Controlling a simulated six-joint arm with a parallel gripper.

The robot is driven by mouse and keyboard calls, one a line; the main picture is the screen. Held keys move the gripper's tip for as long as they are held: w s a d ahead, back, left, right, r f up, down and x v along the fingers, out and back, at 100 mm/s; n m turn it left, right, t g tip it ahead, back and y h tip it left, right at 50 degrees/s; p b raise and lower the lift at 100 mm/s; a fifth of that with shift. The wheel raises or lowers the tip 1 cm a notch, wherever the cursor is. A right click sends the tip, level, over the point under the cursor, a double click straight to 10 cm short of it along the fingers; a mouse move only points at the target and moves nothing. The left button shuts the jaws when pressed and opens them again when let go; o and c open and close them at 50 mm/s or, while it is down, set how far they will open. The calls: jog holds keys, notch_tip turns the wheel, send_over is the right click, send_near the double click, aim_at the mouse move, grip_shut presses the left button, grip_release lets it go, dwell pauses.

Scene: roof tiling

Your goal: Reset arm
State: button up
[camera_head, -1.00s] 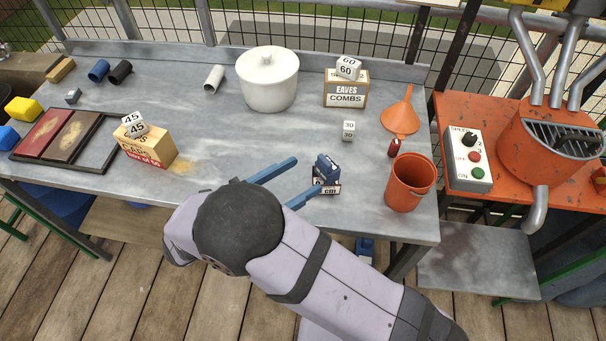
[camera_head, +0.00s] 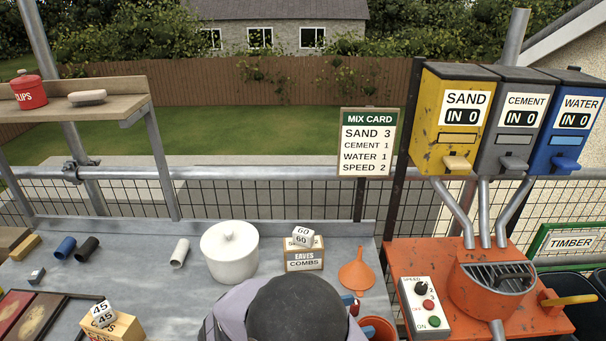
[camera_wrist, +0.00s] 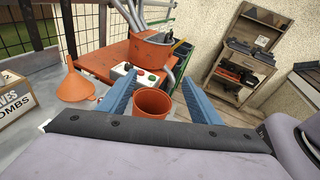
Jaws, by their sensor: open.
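My gripper (camera_wrist: 157,98) shows in the wrist view as two blue fingers spread wide apart, with nothing between them. Beyond the fingers is an orange bucket (camera_wrist: 152,103). The orange bucket (camera_head: 379,328) shows partly at the bottom edge there, beside my arm.
An orange funnel (camera_head: 356,276), an eaves combs box (camera_head: 304,256) and a white lidded pot (camera_head: 230,252) stand behind my arm. To the right are the orange mixer (camera_head: 490,290), a switch box (camera_head: 425,305) and the sand (camera_head: 455,115), cement and water hoppers. A mix card (camera_head: 367,142) hangs behind.

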jog(key=s+d+f+m+g+y, duration=0.2)
jog(key=s+m+y, duration=0.3)
jog(key=m, duration=0.6)
jog(key=s+d+f+m+g+y, duration=0.2)
jog(key=s+d+f+m+y, duration=0.2)
jog(key=m+y, duration=0.5)
jog(key=s+f+m, duration=0.1)
jog(key=s+m, duration=0.1)
jog(key=m, duration=0.1)
jog(key=shift+f+g+y, duration=0.25)
jog(key=shift+g+y, duration=0.15)
